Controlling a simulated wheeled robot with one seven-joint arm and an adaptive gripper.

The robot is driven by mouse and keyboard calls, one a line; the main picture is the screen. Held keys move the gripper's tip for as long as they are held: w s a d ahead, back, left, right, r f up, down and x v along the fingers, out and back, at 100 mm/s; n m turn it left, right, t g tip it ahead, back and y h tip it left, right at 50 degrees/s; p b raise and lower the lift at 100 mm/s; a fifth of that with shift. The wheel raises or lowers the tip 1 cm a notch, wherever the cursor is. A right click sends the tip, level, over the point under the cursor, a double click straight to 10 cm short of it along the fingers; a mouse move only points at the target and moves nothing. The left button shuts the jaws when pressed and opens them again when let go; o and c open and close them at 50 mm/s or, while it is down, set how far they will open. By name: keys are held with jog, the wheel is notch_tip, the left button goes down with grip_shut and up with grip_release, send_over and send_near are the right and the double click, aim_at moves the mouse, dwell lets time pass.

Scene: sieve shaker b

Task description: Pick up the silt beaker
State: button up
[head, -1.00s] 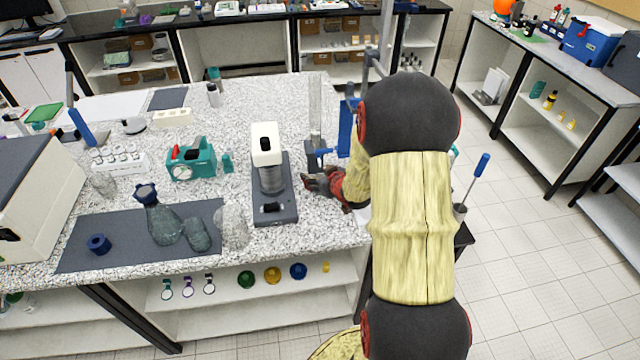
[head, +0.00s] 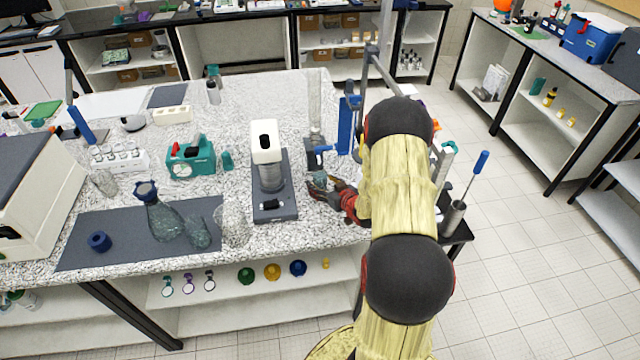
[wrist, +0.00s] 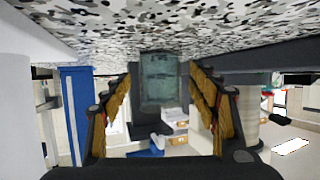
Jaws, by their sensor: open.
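A small grey-green glass beaker (head: 320,179), which I take to be the silt beaker, stands on the speckled bench by the foot of the blue-clamped stand. My gripper (head: 319,190) is just in front of it, low over the bench. In the wrist view, which shows the bench at the top, the beaker (wrist: 163,78) lies between the tips of my two spread fingers (wrist: 161,90). A gap shows on each side of the glass. Its contents are hard to make out.
The sieve shaker (head: 270,175) stands close left of my gripper. The stand with a blue clamp (head: 346,125) and a clear tube (head: 315,100) rises right behind the beaker. A grey mat (head: 75,245) with glassware lies at left.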

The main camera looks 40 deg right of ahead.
jog(key=x, duration=0.2)
jog(key=shift+w+f, duration=0.15)
jog(key=shift+w, duration=0.1)
jog(key=c, duration=1.5)
jog(key=shift+r, duration=0.25)
